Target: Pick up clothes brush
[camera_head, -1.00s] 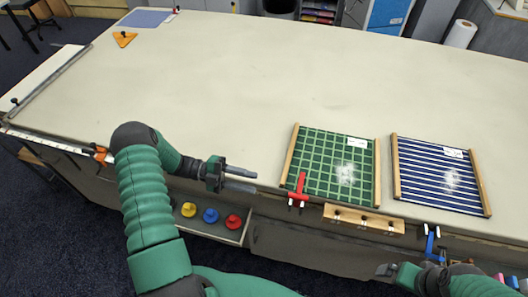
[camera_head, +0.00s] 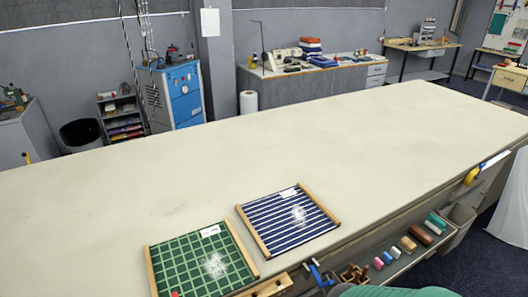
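I cannot pick out a clothes brush for certain. The side tray (camera_head: 385,272) under the table's right front edge holds several small coloured items, among them a brown block (camera_head: 421,235) and a tan block (camera_head: 408,245); they are too small to tell if one is a brush. A green part of my own arm shows at the bottom edge, right of centre. Neither gripper shows.
A green checked cloth board (camera_head: 200,262) and a blue striped board (camera_head: 290,222) lie on the long table (camera_head: 330,140). A blue clamp (camera_head: 318,275) grips the front edge. A yellow item (camera_head: 472,176) is on the right edge. The table's middle and right are clear.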

